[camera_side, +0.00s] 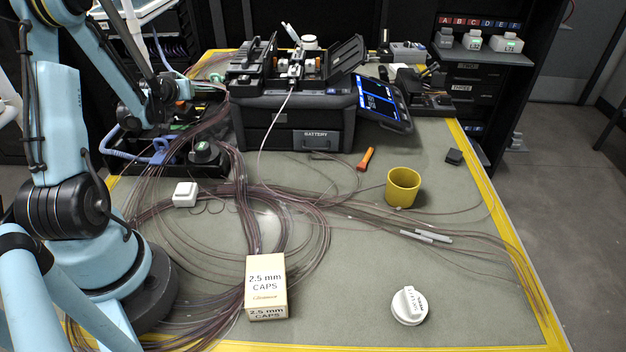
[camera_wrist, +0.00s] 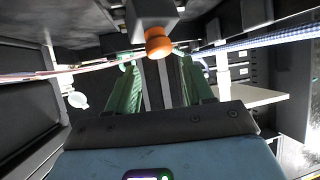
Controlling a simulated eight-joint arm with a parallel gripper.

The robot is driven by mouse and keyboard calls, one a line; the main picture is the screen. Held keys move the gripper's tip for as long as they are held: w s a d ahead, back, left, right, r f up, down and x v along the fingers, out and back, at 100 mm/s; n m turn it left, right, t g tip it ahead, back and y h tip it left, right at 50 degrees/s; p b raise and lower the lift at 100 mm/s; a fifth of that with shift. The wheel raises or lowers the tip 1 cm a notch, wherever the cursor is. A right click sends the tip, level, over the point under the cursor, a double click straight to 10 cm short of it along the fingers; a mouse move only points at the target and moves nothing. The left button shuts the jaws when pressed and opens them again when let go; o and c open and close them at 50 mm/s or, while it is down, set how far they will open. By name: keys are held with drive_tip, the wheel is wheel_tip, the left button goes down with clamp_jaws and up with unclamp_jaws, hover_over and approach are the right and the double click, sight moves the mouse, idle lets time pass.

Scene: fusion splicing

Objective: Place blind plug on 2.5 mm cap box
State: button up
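The 2.5 mm cap box (camera_side: 266,288) is a cream carton with dark lettering, standing at the front of the mat in the side view. A white round plug (camera_side: 409,306) with a raised grip bar and small dark lettering lies to its right, apart from it; I take it for the blind plug. In the wrist view, the two green fingers of my gripper (camera_wrist: 160,85) are spread apart with nothing visibly held between them. Neither the box nor the plug can be made out in the wrist view. I cannot clearly pick out my fingertips in the side view.
Loose fibre coils cover the mat's left and middle and pass behind the box. A yellow cup (camera_side: 402,188), grey pens (camera_side: 427,236), an orange-handled tool (camera_side: 365,159) and a white block (camera_side: 185,194) lie farther back. The splicer on its case (camera_side: 293,125) stands at the back.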

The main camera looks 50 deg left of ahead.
drive_tip(key=shift+r, duration=0.1)
drive_tip(key=shift+r, duration=0.6)
drive_tip(key=v, duration=1.1)
drive_tip(key=shift+d, duration=0.25)
drive_tip(key=shift+o, duration=0.4)
drive_tip(key=shift+s+d+r, duration=0.15)
drive_tip(key=shift+s, duration=0.05)
